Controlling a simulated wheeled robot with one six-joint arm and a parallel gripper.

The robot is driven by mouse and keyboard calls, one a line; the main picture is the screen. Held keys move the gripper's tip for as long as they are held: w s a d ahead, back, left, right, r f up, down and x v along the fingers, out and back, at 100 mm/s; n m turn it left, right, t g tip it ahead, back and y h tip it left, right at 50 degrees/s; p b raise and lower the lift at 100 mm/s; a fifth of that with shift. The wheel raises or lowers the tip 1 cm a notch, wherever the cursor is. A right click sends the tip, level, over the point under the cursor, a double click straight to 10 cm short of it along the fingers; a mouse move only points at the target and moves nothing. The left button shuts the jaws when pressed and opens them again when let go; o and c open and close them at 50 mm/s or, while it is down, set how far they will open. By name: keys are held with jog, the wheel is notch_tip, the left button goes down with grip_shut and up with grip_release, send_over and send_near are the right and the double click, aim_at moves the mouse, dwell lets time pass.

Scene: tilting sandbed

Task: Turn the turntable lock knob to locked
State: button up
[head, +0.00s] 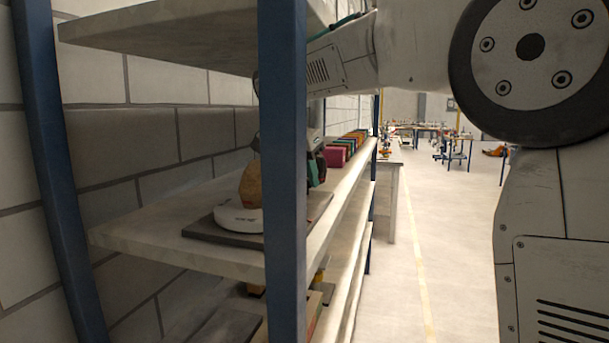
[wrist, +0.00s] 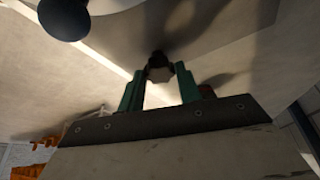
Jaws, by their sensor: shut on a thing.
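The turntable (head: 237,217) is a white round disc on a dark flat base on the middle shelf, with a brown rounded lump on it. In the wrist view, my gripper (wrist: 158,82) has two green fingers on either side of a small dark knob with a pale grey end (wrist: 159,70). The fingers are closed on this knob. In the head view, the blue post hides most of my gripper and the right part of the turntable; a bit of green finger shows beside the post. The knob does not show there, and I cannot tell its setting.
The blue shelf post (head: 285,170) stands close in front of my arm. An upper shelf board (head: 160,28) hangs above the turntable. Coloured boxes (head: 340,152) line the shelf farther back. The aisle floor (head: 450,230) at right is clear.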

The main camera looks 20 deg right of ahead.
jog(key=shift+w+a+m+g+h, duration=0.1)
jog(key=shift+m+g+h, duration=0.35)
jog(key=shift+m, duration=1.05)
jog(key=shift+g+y, duration=0.25)
jog(key=o, duration=1)
jog(key=shift+c, duration=0.2)
